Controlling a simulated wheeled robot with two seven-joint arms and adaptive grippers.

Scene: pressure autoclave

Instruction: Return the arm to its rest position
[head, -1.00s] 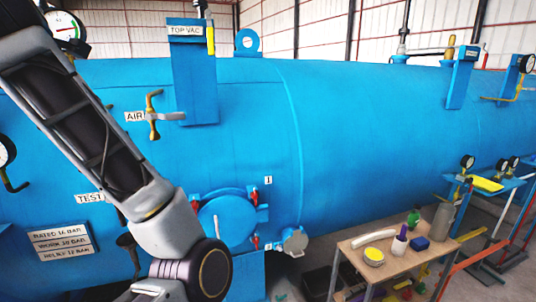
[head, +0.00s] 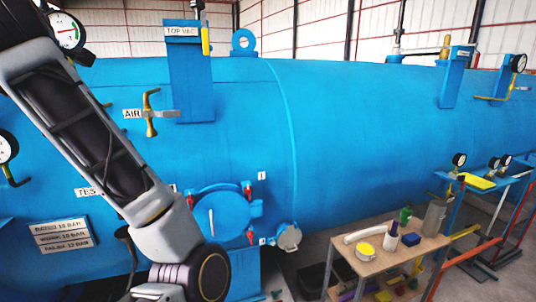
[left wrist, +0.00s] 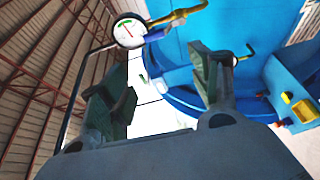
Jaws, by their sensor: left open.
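My left arm (head: 100,150) comes in from the upper left of the head view and bends at a joint near the bottom edge. Its gripper is below the frame there. In the left wrist view my left gripper (left wrist: 165,88) shows two dark fingers spread apart with nothing between them. Behind the fingers are a white-faced gauge (left wrist: 129,32) and part of the blue autoclave (left wrist: 270,30). In the head view the large blue autoclave (head: 350,130) fills the middle, behind my arm. My right gripper is not in view.
The brass AIR handle (head: 150,112) and a round blue port cover (head: 222,215) are right of my arm. A gauge (head: 66,30) stands near the upper arm. A small table (head: 385,262) with bottles and jars stands at the lower right.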

